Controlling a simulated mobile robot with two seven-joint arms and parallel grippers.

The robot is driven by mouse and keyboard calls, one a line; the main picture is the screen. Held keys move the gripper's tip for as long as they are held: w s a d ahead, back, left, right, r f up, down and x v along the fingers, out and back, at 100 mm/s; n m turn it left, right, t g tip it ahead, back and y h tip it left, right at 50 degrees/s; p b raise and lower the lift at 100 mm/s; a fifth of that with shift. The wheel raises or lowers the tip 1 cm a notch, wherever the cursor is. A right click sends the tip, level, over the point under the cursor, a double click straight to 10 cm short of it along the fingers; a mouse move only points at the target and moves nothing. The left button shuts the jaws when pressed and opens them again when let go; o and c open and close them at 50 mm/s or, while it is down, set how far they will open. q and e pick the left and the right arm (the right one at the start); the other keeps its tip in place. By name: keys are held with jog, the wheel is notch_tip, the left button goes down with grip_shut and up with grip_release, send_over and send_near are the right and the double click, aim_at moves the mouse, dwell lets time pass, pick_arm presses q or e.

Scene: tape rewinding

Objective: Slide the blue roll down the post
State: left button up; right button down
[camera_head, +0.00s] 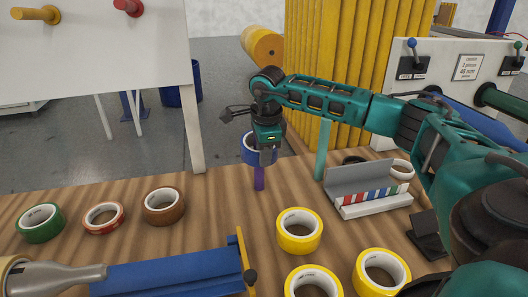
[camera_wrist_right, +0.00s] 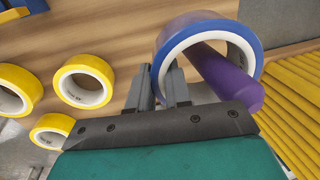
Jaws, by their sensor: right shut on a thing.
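The blue roll (camera_head: 250,150) is around the purple post (camera_head: 259,178), which stands upright on the wooden table. Part of the post shows below the roll in the head view. In the right wrist view, the purple post (camera_wrist_right: 225,75) runs through the opening of the blue roll (camera_wrist_right: 250,35) and its free end sticks out toward the camera. My right gripper (camera_head: 268,152) is shut on the wall of the roll. In the right wrist view, the right gripper's fingers (camera_wrist_right: 160,88) sit at the roll's left side. My left gripper is not in view.
Several yellow rolls (camera_head: 299,231) lie at the front right. Green (camera_head: 40,224), red (camera_head: 104,218) and brown (camera_head: 163,207) rolls lie at the left. A grey holder (camera_head: 362,183) stands right of the post.

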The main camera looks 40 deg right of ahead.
jog(key=c, duration=1)
grip_release()
jog(key=r, duration=0.4)
jog(key=s+r, duration=0.1)
jog(key=r, duration=0.3)
jog(key=s+a+r+p, duration=0.1)
jog(key=r, duration=0.3)
jog(key=shift+a+r, duration=0.1)
jog(key=shift+r, duration=0.25)
